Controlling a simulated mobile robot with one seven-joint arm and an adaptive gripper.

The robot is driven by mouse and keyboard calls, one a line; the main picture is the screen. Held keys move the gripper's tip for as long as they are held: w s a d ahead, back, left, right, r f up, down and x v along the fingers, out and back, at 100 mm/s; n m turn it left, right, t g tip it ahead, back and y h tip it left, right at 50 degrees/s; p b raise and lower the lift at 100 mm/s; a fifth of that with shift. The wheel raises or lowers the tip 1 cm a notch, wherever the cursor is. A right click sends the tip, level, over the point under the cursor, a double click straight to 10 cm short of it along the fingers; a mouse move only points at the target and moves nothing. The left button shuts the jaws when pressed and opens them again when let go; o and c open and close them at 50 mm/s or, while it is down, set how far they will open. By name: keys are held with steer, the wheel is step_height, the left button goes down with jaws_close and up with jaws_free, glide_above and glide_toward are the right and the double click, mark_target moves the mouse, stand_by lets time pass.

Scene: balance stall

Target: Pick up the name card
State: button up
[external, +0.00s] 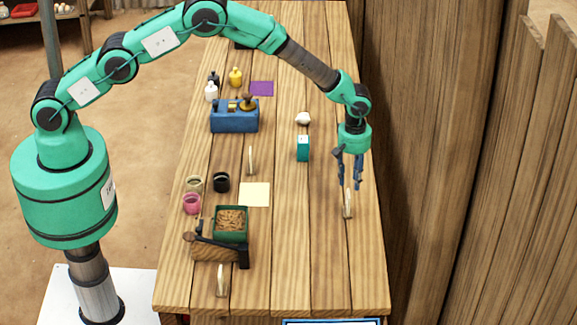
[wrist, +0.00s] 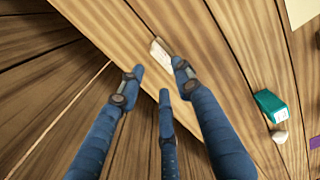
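A small pale name card (external: 348,204) stands near the right edge of the wooden table (external: 290,285). In the wrist view the card (wrist: 161,53) shows faint marks on its pale face, beyond the fingertips. My gripper (external: 350,184) points down just above and behind the card in the external view. Its blue fingers (wrist: 160,75) are spread apart with nothing held between them. I cannot tell whether a fingertip touches the card. Two similar pale upright pieces stand farther left, one at mid table (external: 251,160) and one near the front (external: 221,281).
A teal box (external: 303,149) and a white lump (external: 303,119) stand left of my gripper. A blue box (external: 235,117), cups (external: 191,203) and a green tray (external: 231,209) are farther left. A wooden wall (external: 430,150) rises beyond the right edge.

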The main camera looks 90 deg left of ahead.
mark_target(350, 196)
steer(key=shift+f, duration=1.25)
steer(key=shift+f, duration=2.6)
jaws_close()
